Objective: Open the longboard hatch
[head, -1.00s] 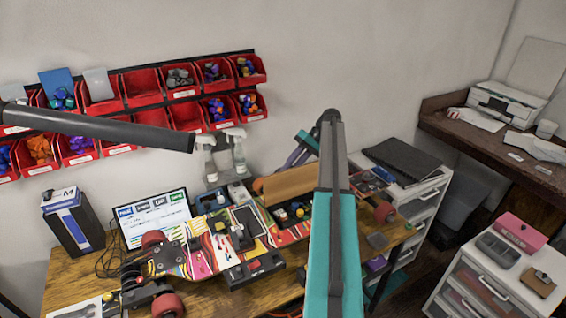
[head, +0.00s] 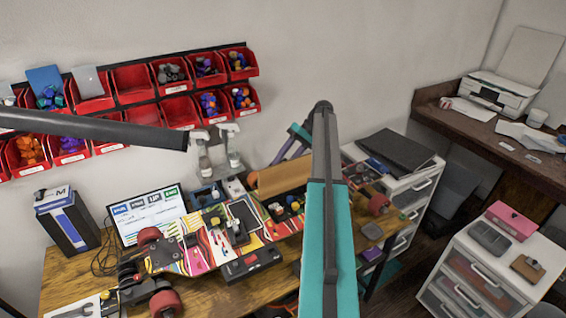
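A longboard (head: 197,254) with a bright patterned deck and red wheels lies across the wooden workbench in the head view. A flat tan panel (head: 284,178) stands tilted along the far side of its right half, behind a dark recess (head: 287,207) holding small parts. I cannot tell whether this panel is the hatch lid. A black-framed rectangle (head: 240,221) sits near the deck's middle. My teal and grey arm crosses in front of the board's right part and hides some of it. My gripper is not visible.
Spray bottles (head: 230,147) stand behind the board, below red wall bins (head: 132,78). White drawer units (head: 480,268) stand to the right, with open floor between.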

